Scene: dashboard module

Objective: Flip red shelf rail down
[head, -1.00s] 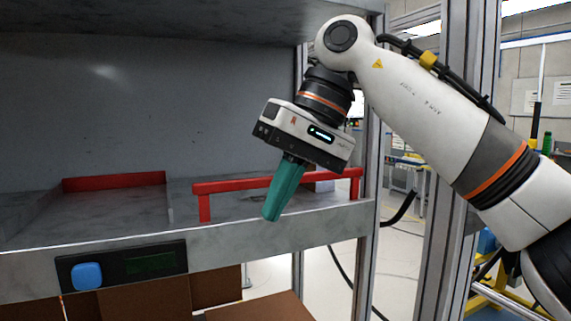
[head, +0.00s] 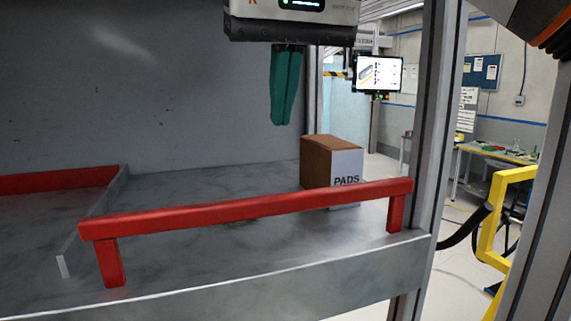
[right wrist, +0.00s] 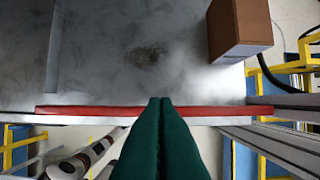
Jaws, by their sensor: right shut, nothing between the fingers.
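The red shelf rail (head: 250,207) stands raised along the front edge of the shelf (head: 240,292), on a post at each end. In the right wrist view the rail (right wrist: 85,111) runs across the picture, passing behind my fingertips. My right gripper (head: 281,122) has green fingers, pressed together and empty, pointing down. In the head view they hang above the rail's bar with a clear gap. The right wrist view also shows these fingers (right wrist: 160,100); their exact depth relative to the rail is hard to tell. My left gripper is not in view.
A brown box marked PADS (head: 330,165) stands on the shelf behind the rail's right end. A low metal divider (head: 95,215) and another red rail (head: 55,181) are at left. A metal upright post (head: 425,150) bounds the right side. The shelf's middle is bare.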

